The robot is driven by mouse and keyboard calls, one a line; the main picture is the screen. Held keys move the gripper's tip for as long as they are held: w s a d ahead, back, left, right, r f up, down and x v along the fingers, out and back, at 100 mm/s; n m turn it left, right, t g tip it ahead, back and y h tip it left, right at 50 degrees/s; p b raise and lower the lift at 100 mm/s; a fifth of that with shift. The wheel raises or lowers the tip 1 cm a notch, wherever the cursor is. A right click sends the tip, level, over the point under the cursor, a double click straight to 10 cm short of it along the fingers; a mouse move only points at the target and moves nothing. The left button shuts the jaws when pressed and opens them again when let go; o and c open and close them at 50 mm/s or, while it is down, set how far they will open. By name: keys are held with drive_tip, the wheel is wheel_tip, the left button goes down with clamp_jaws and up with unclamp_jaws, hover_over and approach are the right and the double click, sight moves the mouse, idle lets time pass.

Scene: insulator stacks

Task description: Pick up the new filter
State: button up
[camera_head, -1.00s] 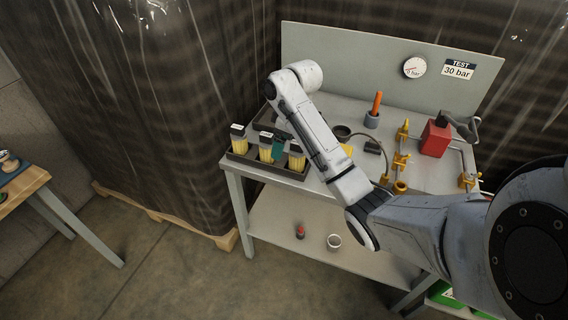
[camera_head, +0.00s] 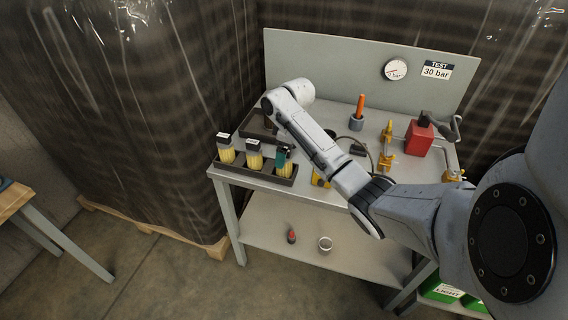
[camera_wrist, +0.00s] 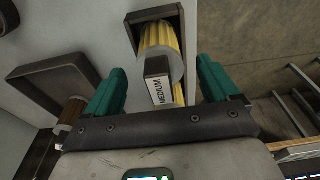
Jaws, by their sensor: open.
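In the wrist view, my gripper (camera_wrist: 163,75) is open, with one teal finger on each side of a yellow filter labelled MEDIUM (camera_wrist: 159,82). Gaps show beside its cap. The other filters' labels are too small to read.
A second tray (camera_wrist: 48,73) with a brownish filter (camera_wrist: 72,112) lies beside my left finger in the wrist view. An orange-handled tool (camera_head: 360,106), brass fittings (camera_head: 387,145) and a red box (camera_head: 419,138) stand further right. A panel (camera_head: 320,65) closes the bench's back.

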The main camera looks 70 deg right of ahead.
sight(286, 172)
drive_tip(key=f, duration=0.4)
drive_tip(key=shift+w, duration=0.3)
drive_tip(key=shift+c, duration=0.2)
drive_tip(key=c, duration=1.1)
